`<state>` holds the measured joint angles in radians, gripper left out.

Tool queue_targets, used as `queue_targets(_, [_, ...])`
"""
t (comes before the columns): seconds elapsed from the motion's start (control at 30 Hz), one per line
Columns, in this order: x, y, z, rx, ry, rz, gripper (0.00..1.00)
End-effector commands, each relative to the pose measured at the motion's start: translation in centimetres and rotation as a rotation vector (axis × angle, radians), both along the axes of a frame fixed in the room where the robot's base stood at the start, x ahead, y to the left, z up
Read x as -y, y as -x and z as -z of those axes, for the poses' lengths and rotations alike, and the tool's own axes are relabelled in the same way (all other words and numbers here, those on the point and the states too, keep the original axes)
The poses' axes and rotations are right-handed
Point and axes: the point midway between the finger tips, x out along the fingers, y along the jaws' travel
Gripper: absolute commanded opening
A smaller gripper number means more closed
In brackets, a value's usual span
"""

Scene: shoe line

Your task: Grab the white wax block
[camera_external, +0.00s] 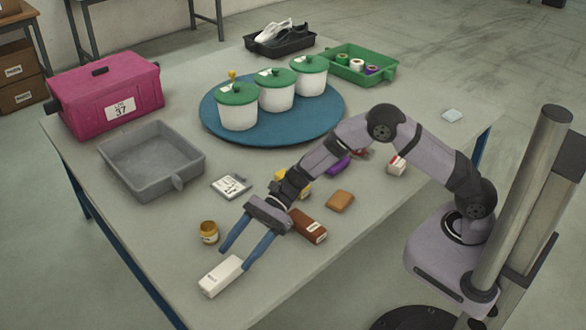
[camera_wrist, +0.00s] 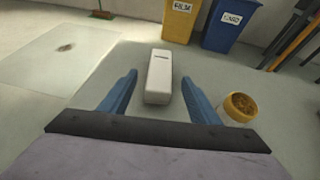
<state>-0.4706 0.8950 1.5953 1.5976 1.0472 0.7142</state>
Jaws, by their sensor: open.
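The white wax block (camera_external: 221,276) is a long white bar with a small dark label, lying flat near the table's front left edge. In the wrist view the white block (camera_wrist: 158,76) lies ahead, lengthwise between the two blue fingers. My gripper (camera_external: 234,258) is open and empty. In the external view its fingertips point towards the block, the right one close to the block's right end. I cannot tell whether they touch it. My open gripper also shows in the wrist view (camera_wrist: 158,90), one finger on each side of the block.
A grey tray (camera_external: 150,184) and a white card (camera_external: 231,186) are farther back.

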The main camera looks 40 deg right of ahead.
Motion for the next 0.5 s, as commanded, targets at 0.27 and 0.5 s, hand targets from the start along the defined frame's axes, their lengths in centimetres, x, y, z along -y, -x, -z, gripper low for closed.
queue_targets(0.27, [-1.2, 0.1, 0.5, -0.003, -0.002, 0.001, 0.56])
queue_targets(0.5, [-2.1, 0.2, 0.8, -0.003, -0.002, 0.002, 0.56])
